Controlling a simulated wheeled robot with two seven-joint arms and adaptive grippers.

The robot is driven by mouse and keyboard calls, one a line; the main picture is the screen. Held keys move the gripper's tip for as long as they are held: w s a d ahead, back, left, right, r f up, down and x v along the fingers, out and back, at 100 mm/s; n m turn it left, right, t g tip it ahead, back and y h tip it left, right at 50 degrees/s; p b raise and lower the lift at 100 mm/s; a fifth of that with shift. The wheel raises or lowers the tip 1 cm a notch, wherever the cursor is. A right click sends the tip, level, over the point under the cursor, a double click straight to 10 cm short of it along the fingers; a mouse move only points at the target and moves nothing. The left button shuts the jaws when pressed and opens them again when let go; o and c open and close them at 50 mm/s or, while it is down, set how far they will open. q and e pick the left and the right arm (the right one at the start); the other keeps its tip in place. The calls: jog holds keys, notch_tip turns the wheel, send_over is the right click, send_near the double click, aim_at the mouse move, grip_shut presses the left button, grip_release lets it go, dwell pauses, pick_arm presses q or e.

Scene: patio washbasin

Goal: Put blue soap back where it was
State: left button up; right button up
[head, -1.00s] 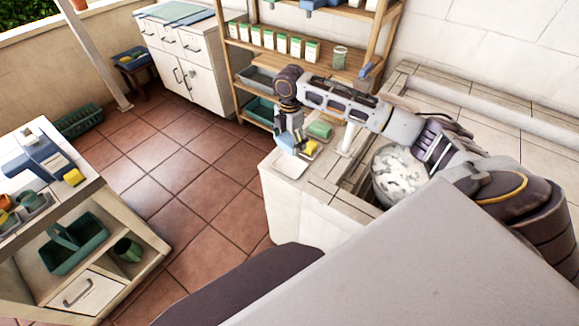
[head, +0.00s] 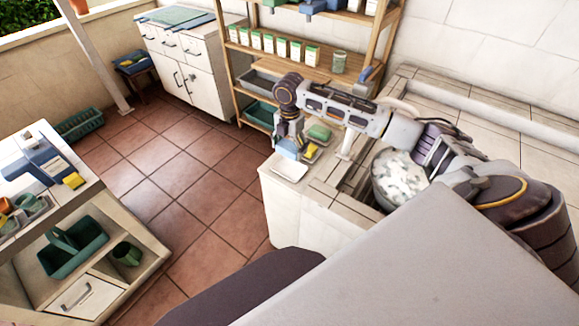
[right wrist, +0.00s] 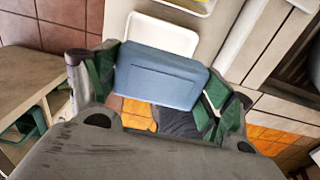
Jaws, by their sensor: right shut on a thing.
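My right gripper (head: 288,143) is shut on the blue soap (head: 286,149), a blue block. In the right wrist view the soap (right wrist: 162,80) sits between the green-padded fingers of my right gripper (right wrist: 160,88). A white rectangular dish (head: 289,172) lies on the counter corner just in front of the soap, with a bare surface. In the right wrist view the soap overlaps the near edge of this dish (right wrist: 162,34) and looks held above the counter. I cannot tell the exact gap. My left gripper is not in view.
A yellow soap (head: 311,151) and a green soap (head: 320,132) sit in a row behind the dish on the counter (head: 300,192). A wooden shelf (head: 300,63) rises behind.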

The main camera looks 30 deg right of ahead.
aim_at(290, 169)
notch_tip(290, 169, down, 4)
jog(key=shift+r, duration=0.1)
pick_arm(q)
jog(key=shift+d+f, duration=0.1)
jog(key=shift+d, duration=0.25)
pick_arm(e)
jog(key=shift+f, duration=0.8)
notch_tip(290, 169, down, 3)
jog(key=shift+r, duration=0.1)
jog(key=shift+f, duration=0.45)
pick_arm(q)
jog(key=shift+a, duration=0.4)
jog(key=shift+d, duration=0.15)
